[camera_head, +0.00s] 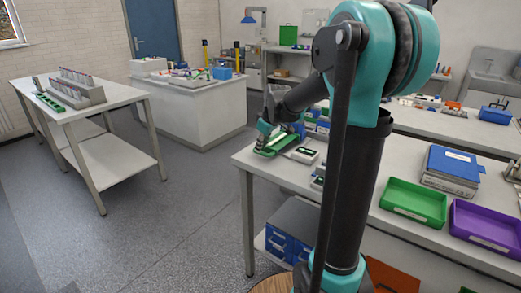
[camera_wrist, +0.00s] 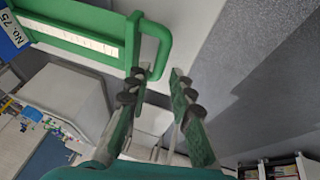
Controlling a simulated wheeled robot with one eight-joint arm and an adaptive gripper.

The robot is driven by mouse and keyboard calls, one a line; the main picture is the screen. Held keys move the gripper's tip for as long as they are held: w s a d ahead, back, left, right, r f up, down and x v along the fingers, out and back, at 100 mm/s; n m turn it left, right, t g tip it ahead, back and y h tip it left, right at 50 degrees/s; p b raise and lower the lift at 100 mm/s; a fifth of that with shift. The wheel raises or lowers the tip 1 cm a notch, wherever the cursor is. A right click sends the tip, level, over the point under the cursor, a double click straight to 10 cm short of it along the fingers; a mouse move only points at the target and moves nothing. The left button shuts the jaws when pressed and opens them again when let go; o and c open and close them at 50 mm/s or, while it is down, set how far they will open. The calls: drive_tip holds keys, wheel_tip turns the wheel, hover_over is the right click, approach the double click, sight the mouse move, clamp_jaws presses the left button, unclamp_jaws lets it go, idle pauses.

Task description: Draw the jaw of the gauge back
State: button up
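A green gauge (camera_wrist: 85,38) with a white scale strip shows in the wrist view at the upper left. A rounded green loop (camera_wrist: 163,45) sticks out from its right end. In the head view the gauge (camera_head: 278,144) lies near the left end of the workbench. My gripper (camera_wrist: 157,78) is open, its two dark-padded fingers apart. The loop's lower end is close to the left fingertip; I cannot tell whether they touch. In the head view my gripper (camera_head: 268,128) is at the gauge, small and partly merged with it.
A side table (camera_head: 115,97) stands left; the floor between is clear.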

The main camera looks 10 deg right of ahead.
drive_tip(key=shift+x, duration=1.35)
clamp_jaws()
